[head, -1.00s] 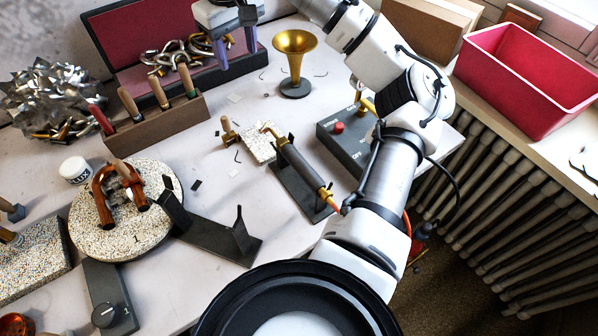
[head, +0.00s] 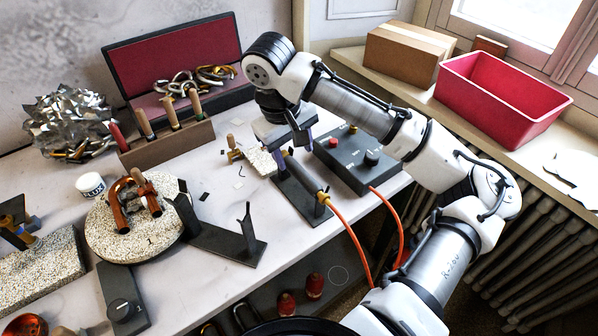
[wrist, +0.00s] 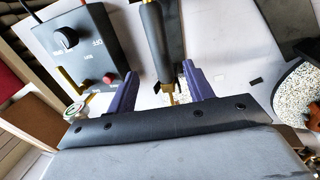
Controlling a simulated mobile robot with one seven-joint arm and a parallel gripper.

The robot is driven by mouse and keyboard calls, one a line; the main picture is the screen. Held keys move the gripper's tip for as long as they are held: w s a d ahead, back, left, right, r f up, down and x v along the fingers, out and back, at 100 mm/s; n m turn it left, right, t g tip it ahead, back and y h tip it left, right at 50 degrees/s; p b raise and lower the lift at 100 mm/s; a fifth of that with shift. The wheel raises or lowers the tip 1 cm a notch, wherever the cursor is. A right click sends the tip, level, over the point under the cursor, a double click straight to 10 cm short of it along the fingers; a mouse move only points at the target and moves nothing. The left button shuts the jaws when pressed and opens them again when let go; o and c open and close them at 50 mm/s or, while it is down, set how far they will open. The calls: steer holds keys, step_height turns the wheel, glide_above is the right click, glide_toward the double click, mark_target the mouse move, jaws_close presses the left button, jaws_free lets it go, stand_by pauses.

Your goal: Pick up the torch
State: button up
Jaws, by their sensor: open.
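The torch (head: 303,177) has a dark handle with brass fittings and lies in a dark grey stand (head: 290,200) on the bench. An orange hose (head: 350,235) runs from its near brass end. In the wrist view the torch (wrist: 154,35) points into the gap between my fingers, its brass nozzle (wrist: 169,92) close to the palm. My gripper (head: 290,143) is over the far end of the torch, with its purple fingers apart. In the wrist view my gripper (wrist: 158,82) is open, one finger on each side of the torch. Contact is not visible.
A grey control box (head: 358,158) with a red button and knob stands right of the torch. A speckled block (head: 262,162) is close on its left. A forked dark stand (head: 225,240) and round speckled plate (head: 100,225) lie further left. A red bin (head: 500,100) is on the sill.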

mark_target(298, 169)
steer(key=shift+w+d+f+p, duration=0.1)
steer(key=shift+d+f+p, duration=0.15)
steer(key=shift+f, duration=1.05)
steer(key=shift+w+d+f+p, duration=0.1)
steer(key=shift+d+f+p, duration=0.1)
steer(key=shift+f, duration=1.05)
steer(key=shift+w+d+f+p, duration=0.15)
steer(key=shift+f+p, duration=0.1)
steer(key=shift+f, duration=1.05)
steer(key=shift+s, duration=0.1)
steer(key=c, duration=1.1)
